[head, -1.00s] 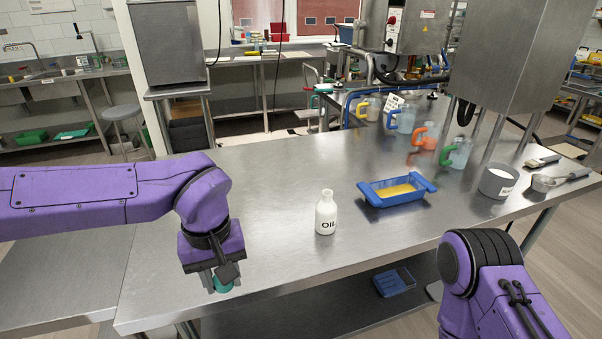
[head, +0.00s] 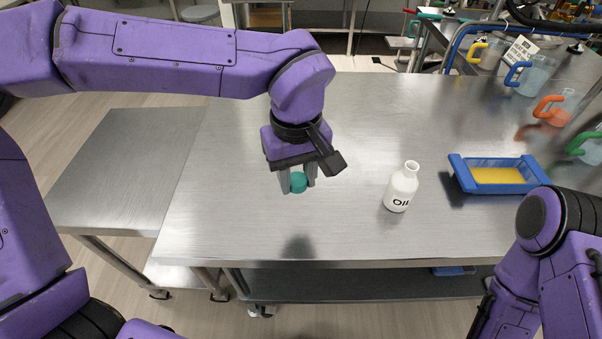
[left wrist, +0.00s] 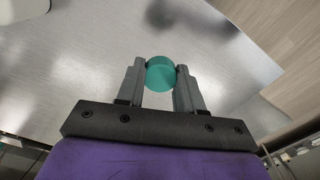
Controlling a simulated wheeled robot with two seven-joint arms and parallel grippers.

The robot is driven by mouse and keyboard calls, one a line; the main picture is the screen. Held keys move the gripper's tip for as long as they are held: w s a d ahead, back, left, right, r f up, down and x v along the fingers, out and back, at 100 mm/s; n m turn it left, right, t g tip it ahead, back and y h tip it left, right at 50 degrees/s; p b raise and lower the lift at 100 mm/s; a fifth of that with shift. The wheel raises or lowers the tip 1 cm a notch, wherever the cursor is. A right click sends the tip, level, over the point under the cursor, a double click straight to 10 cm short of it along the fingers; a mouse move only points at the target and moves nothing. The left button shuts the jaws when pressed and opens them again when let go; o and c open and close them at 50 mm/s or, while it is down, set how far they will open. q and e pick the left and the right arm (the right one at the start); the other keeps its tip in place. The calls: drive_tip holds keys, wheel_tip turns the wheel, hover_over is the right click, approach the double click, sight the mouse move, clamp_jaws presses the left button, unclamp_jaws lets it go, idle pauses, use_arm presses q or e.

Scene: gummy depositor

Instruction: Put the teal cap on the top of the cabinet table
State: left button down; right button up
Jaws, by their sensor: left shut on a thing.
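The teal cap (head: 298,182) is held between the fingers of my left gripper (head: 298,180), which is shut on it. In the left wrist view the cap (left wrist: 160,73) sits between the two grey fingertips (left wrist: 160,78). The cap is above the steel tabletop (head: 240,225), with a shadow on the metal below it. Which surface is the cabinet table's top is not clear from the frames. A white oil bottle (head: 402,188), open at its neck, stands upright to the right of my left gripper. My right arm is at the lower right; its gripper is out of view.
A blue tray with yellow contents (head: 505,187) lies right of the bottle. Jugs with coloured handles (head: 532,75) stand at the back right. A lower steel table (head: 120,165) adjoins on the left. The tabletop left of the bottle is clear.

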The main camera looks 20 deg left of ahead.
use_arm(q)
hover_over(296, 195)
drive_tip(key=f, duration=0.5)
drive_tip(key=shift+s+d+f, duration=0.1)
drive_tip(key=shift+s+f, duration=0.05)
drive_tip(key=shift+s, duration=0.25)
drive_tip(key=f, duration=0.2)
drive_tip(key=w+f, duration=0.1)
drive_tip(key=f, duration=0.1)
drive_tip(key=shift+s, duration=0.1)
drive_tip(key=shift+f, duration=0.1)
drive_tip(key=shift+f+p, duration=0.4)
drive_tip(key=shift+f, duration=0.1)
drive_tip(key=c, duration=0.7)
unclamp_jaws()
wheel_tip(296, 195, up, 13)
drive_tip(key=shift+r, duration=0.1)
